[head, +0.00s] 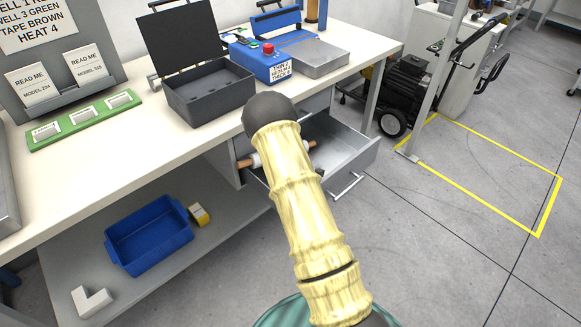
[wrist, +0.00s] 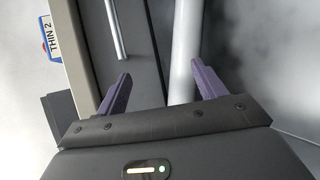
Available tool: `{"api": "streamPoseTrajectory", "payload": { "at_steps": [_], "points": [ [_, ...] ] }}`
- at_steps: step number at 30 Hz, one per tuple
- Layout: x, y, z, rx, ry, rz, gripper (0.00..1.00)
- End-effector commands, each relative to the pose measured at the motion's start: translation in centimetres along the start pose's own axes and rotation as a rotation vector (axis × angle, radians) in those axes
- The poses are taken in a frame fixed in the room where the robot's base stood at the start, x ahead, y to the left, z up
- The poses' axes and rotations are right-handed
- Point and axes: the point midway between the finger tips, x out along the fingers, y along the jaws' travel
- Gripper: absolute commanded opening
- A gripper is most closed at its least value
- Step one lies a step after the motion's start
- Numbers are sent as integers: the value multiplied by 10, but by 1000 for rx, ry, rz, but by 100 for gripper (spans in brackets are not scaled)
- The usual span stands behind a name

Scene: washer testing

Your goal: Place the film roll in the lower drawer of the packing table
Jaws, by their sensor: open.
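The film roll (head: 256,160) appears to be in the pulled-out lower drawer (head: 345,152) of the packing table. Its brown ends show on either side of my arm in the head view; the middle is hidden behind the arm. In the wrist view a pale grey cylinder (wrist: 185,50), which looks like the roll, runs between the purple fingers of my gripper (wrist: 161,72). The fingers stand apart with gaps to it. I cannot tell whether the roll rests fully on the drawer floor.
The tabletop (head: 150,125) holds an open dark box (head: 208,98) and a blue machine (head: 262,65). The shelf below holds a blue bin (head: 150,238). The closed upper drawer's handle (wrist: 115,30) shows beside my gripper.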

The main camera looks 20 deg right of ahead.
Motion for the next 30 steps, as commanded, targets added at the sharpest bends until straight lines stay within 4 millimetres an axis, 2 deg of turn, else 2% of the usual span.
{"api": "streamPoseTrajectory", "payload": {
  "at_steps": [9, 13, 18, 30],
  "points": [
    [-56, 1, 0, 0, 0, -2, 70],
    [-73, 0, 0, -1, 0, -1, 70],
    [-82, 0, -1, -1, 1, 0, 70],
    [-82, 0, -2, -1, 3, 1, 70]
  ]
}}
